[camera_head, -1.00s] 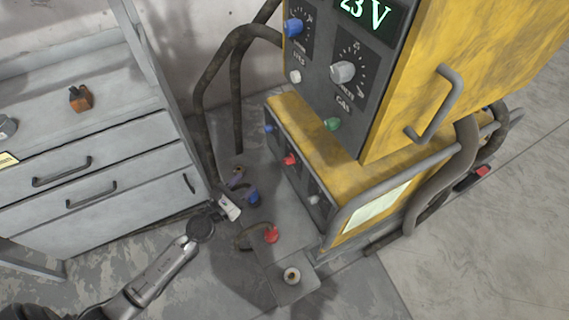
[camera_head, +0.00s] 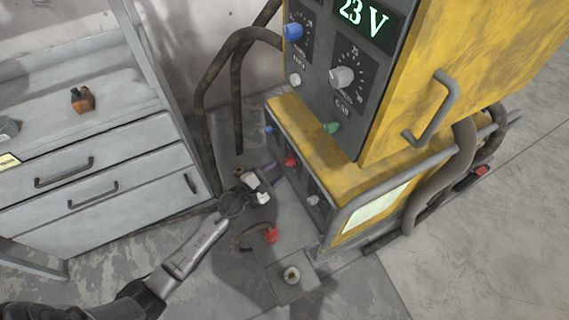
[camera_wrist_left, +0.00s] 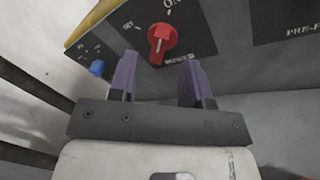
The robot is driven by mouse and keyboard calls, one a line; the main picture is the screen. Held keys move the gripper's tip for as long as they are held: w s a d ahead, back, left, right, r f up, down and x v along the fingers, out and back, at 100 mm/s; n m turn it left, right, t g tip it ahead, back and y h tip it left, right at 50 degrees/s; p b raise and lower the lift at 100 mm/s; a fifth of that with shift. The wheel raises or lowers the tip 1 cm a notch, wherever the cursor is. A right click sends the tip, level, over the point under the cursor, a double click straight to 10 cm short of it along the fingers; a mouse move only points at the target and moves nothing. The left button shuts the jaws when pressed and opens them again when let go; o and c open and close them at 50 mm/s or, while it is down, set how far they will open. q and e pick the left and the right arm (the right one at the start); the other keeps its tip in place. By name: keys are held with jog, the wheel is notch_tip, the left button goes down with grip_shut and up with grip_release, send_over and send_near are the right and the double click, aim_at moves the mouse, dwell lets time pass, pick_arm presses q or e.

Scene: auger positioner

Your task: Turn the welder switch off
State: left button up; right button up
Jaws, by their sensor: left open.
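The welder switch is a red knob (camera_head: 290,160) on the dark lower panel of the yellow machine. In the left wrist view the red knob (camera_wrist_left: 162,43) fills the space just beyond my fingertips, with an "ON" mark above it and another mark at its left. I cannot clearly tell which mark it points at. My left gripper (camera_head: 274,175) is in front of this panel; in the wrist view its two purple fingers (camera_wrist_left: 158,76) are apart, empty, and not visibly touching the knob. My right gripper is not in view.
A blue knob (camera_wrist_left: 97,68) and a white knob (camera_head: 313,200) flank the switch. The yellow machine (camera_head: 310,130) has a lit "23 V" display (camera_head: 364,17). Dark hoses (camera_head: 236,90) rise behind. A drawer cabinet (camera_head: 140,158) stands left; a red plug (camera_head: 271,235) is below.

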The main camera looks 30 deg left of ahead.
aim_at(289, 161)
pick_arm(q)
jog(key=shift+x, duration=2.1)
grip_shut()
